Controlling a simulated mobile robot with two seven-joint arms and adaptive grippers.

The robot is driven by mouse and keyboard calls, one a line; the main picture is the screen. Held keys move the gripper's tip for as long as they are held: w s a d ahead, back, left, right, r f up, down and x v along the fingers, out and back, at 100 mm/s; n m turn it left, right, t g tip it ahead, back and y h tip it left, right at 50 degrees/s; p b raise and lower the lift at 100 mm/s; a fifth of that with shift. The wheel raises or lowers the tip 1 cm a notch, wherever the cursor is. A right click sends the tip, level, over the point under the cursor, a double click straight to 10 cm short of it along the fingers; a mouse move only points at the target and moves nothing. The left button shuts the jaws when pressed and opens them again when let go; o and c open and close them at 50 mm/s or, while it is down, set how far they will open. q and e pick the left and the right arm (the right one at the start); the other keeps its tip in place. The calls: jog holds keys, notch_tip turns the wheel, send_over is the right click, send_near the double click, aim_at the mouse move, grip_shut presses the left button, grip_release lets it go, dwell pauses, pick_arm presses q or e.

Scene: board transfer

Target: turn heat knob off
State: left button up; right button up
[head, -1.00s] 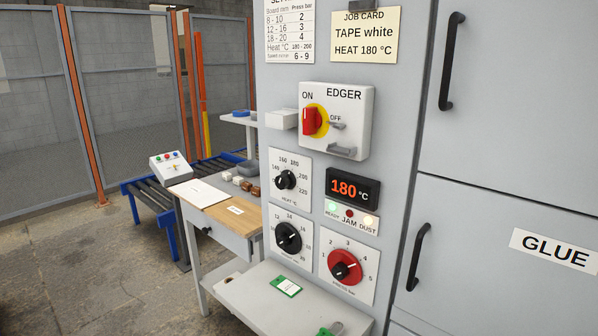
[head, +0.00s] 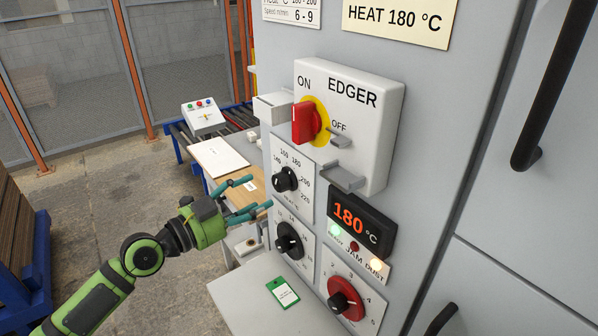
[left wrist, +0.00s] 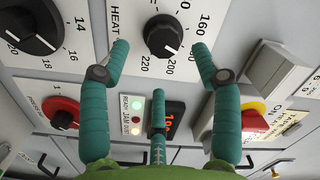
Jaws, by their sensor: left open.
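The heat knob (head: 285,179) is a black dial on a white plate marked 140 to 220 on the machine's front. In the left wrist view the heat knob (left wrist: 163,36) lies between and beyond my fingertips; its white mark points toward the 180–200 side. My left gripper (head: 259,194) is open and empty, just left of and below the knob, its teal fingers spread toward the panel and apart from the knob. In the left wrist view the left gripper (left wrist: 160,60) shows three fingers. The display (head: 359,219) reads 180 °C. My right gripper is out of view.
The red ON/OFF switch (head: 307,122) on its EDGER box (head: 362,120) juts out above the knob. A second black dial (head: 290,246) and a red dial (head: 346,299) sit below. A side table (head: 245,186) stands behind my gripper. A shelf holds a green-edged card (head: 283,291).

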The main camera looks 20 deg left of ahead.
aim_at(276, 185)
pick_arm(q)
jog(key=w+p, duration=0.1)
jog(key=w+d+r+p, duration=0.1)
jog(key=p, duration=0.1)
jog(key=shift+w+d+r, duration=0.1)
jog(key=shift+w, duration=0.15)
jog(key=x, duration=0.1)
jog(key=p+x, duration=0.1)
jog(key=shift+w+d+f, duration=0.15)
jog(key=shift+w+f, duration=0.05)
jog(key=shift+w, duration=0.05)
jog(key=shift+w+d+f, duration=0.15)
jog(key=shift+w+d, duration=0.1)
jog(key=shift+w, duration=0.2)
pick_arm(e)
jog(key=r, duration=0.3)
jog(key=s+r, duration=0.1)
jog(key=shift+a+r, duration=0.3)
pick_arm(q)
jog(key=c, duration=1.1)
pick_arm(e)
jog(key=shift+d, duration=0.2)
